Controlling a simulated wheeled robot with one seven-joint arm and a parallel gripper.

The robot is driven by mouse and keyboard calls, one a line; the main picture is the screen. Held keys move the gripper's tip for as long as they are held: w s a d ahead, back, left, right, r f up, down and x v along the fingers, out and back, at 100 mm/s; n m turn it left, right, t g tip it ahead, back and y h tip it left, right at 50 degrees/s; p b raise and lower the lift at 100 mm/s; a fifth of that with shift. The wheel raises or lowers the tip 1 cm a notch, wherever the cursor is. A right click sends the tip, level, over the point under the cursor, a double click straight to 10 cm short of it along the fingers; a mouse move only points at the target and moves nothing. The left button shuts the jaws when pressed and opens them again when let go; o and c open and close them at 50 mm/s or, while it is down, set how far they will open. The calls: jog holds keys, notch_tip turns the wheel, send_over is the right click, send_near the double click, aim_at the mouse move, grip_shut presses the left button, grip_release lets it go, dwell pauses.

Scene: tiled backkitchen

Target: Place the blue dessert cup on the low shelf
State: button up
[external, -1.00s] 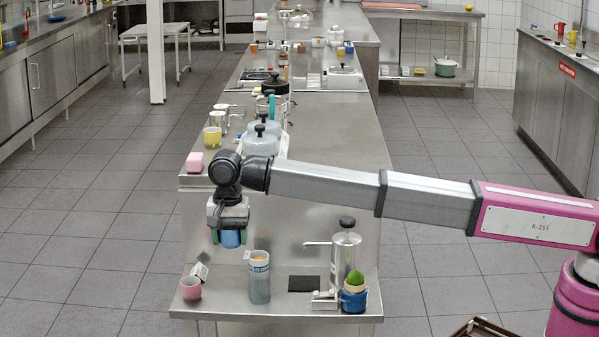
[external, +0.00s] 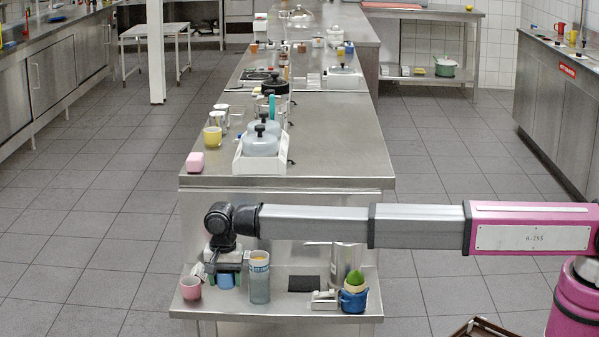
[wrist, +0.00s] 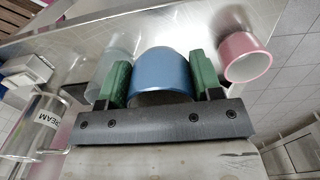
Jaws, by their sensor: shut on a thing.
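The blue dessert cup (external: 227,281) is between the green fingers of my gripper (external: 228,278), low over the low shelf (external: 220,306) at the front of the steel counter. In the wrist view the blue cup (wrist: 160,74) sits between both green fingers of my gripper (wrist: 162,88), which is shut on it. The cup looks at or very near the shelf surface; I cannot tell whether it touches. Part of the cup is hidden by the gripper.
A pink cup (external: 190,288) stands close on the left. A tall grey-blue tumbler (external: 260,280) stands close on the right. Further right are a dark mat (external: 304,283), a steel dispenser (external: 345,262) and a blue pot (external: 353,299). Bare shelf lies in front of the mat.

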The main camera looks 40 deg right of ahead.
aim_at(224, 300)
jog(key=w+f, duration=0.1)
jog(key=w+d, duration=0.1)
jog(key=w+f, duration=0.1)
jog(key=w, duration=0.1)
jog(key=shift+d+f, duration=0.25)
jog(key=shift+f, duration=2.05)
jog(key=shift+f, duration=0.15)
jog(key=o, duration=1)
jog(key=shift+o, duration=0.2)
notch_tip(224, 300, up, 12)
